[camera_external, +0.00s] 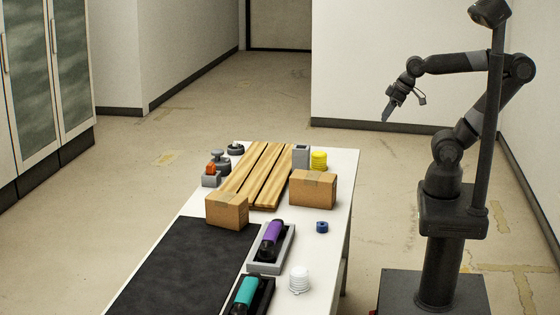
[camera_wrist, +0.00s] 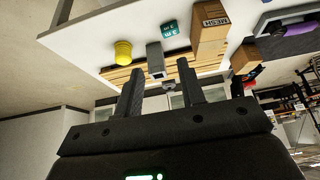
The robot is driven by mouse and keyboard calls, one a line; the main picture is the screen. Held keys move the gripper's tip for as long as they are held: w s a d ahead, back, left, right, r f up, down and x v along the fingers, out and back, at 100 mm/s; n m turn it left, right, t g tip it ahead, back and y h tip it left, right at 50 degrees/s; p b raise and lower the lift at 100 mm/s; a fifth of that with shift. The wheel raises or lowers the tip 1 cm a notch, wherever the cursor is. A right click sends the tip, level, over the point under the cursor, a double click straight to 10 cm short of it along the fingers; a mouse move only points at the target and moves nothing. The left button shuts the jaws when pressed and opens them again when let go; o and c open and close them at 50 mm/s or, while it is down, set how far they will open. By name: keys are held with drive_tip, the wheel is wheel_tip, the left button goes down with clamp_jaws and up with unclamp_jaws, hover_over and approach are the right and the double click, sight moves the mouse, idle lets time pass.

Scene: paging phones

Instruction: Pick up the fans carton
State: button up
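Two brown cartons stand on the white table. The right one (camera_external: 313,190) shows in the wrist view as a carton (camera_wrist: 210,27) whose upside-down print seems to read MESH. The left one (camera_external: 227,212) stands nearer the black mat; in the wrist view it is a small, partly covered carton (camera_wrist: 244,60). No fans label is readable on either, so I cannot confirm which is the fans carton. My gripper (camera_external: 388,113) is raised off the table's right side, apart from both cartons. In the wrist view its fingers (camera_wrist: 160,82) are spread and empty.
Wooden slats (camera_external: 258,175) lie between and behind the cartons. A grey box (camera_external: 300,157) and a yellow stack (camera_external: 319,160) stand behind the right carton. A blue ring (camera_external: 322,227), white stack (camera_external: 299,280) and purple item in a tray (camera_external: 272,236) are nearer the camera.

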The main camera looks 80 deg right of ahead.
drive_tip(key=shift+o, duration=0.3)
drive_tip(key=o, duration=1.2)
